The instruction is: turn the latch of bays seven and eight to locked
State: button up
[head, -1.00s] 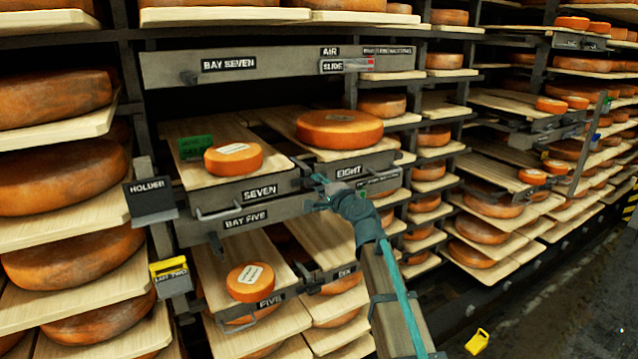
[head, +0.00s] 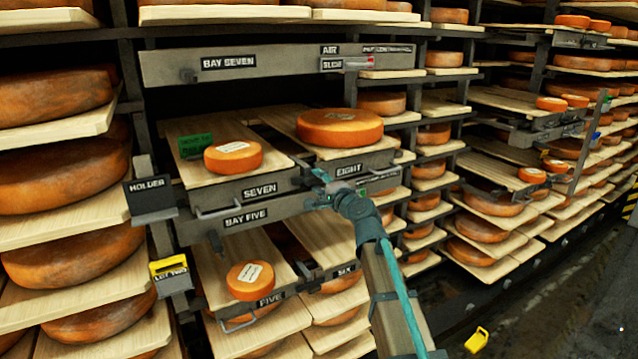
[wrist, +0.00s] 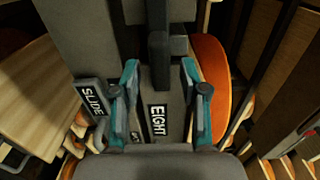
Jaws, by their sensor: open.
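The board of bay seven, with its SEVEN label (head: 260,190), and the board of bay eight, with its EIGHT label (head: 349,170), lie side by side in the rack. My gripper (head: 318,184) is at the front between them, by the beam below. In the wrist view my gripper (wrist: 160,68) is open, its fingers on either side of the EIGHT plate (wrist: 158,120). A dark bar with a crosspiece (wrist: 158,48) stands between and beyond the fingertips; contact cannot be told. I cannot tell which piece is the latch.
A small cheese (head: 233,157) sits on board seven and a large wheel (head: 340,128) on board eight. The HOLDER plate (head: 150,198) stands left. A SLIDE plate (wrist: 92,100) is close beside the left finger in the wrist view.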

jog(key=v, duration=1.1)
jog(key=shift+s+d, duration=0.25)
jog(key=shift+s, duration=0.05)
jog(key=s+d+f+n+g+h, duration=0.25)
jog(key=s+f+g, duration=0.2)
jog(key=f, duration=0.95)
jog(key=s+d+f+n+g+h, duration=0.1)
jog(key=s+f+n+g, duration=0.4)
jog(key=f, duration=1)
jog(key=s+d+f+n+g+h, duration=0.2)
jog(key=s+f, duration=0.4)
jog(key=f, duration=0.8)
jog(key=s+d+f+n+g+h, duration=0.1)
jog(key=s+d+f+g, duration=0.2)
jog(key=s+f, duration=0.5)
jog(key=s+d+f+n+g+h, duration=0.15)
jog(key=s+d+f, duration=0.25)
jog(key=s+f, duration=0.45)
jog(key=s+d+f+g, duration=0.1)
jog(key=s+f+g, duration=0.1)
jog(key=s, duration=0.5)
jog(key=s+d+f+g+h, duration=0.1)
jog(key=s+f, duration=0.3)
jog(key=s, duration=0.4)
jog(key=s+d+f+g, duration=0.2)
jog(key=s+f, duration=0.1)
jog(key=s, duration=0.5)
jog(key=shift+d+f+m+g+h, duration=0.2)
jog(key=shift+f+m+g+h, duration=0.1)
jog(key=shift+g+h, duration=0.1)
